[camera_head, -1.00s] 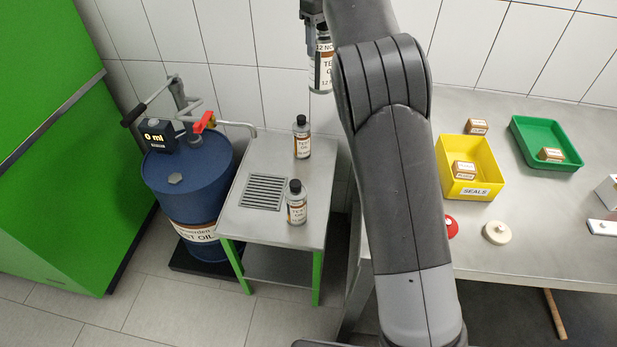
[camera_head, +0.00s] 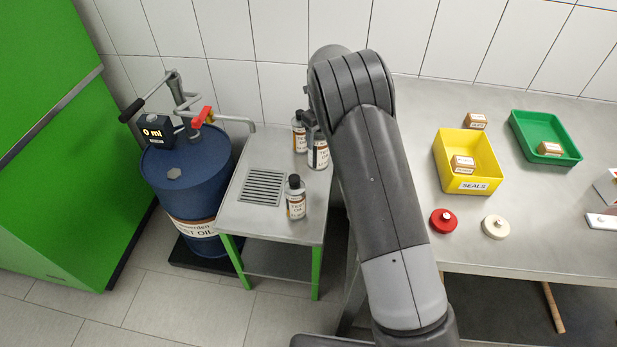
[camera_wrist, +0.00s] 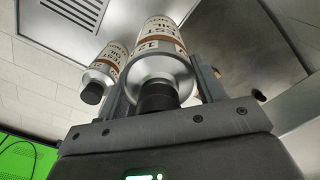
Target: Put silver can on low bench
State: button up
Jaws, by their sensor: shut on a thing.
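My gripper (camera_head: 310,122) is shut on a silver can (camera_head: 318,154) with a TEST OIL label, near its dark cap. The held can also shows between the fingers in the wrist view (camera_wrist: 162,50). In the head view it appears upright over the right part of the low bench (camera_head: 262,222), a steel table with green legs. I cannot tell whether its base touches the top. A similar can (camera_head: 299,138) stands just behind it, partly hidden by my gripper. Another (camera_head: 296,203) stands nearer the front of the bench.
A grate (camera_head: 262,187) is set in the low bench's left part. A blue oil drum (camera_head: 186,180) with a spout stands left of it. On the right is a larger worktable (camera_head: 500,250) with a yellow SEALS bin (camera_head: 480,185) and a green tray (camera_head: 515,128).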

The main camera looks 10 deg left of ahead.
aim_at(319, 159)
notch_tip(319, 159, down, 10)
jog(key=shift+f, duration=0.4)
jog(key=o, duration=1.2)
jog(key=shift+o, duration=0.2)
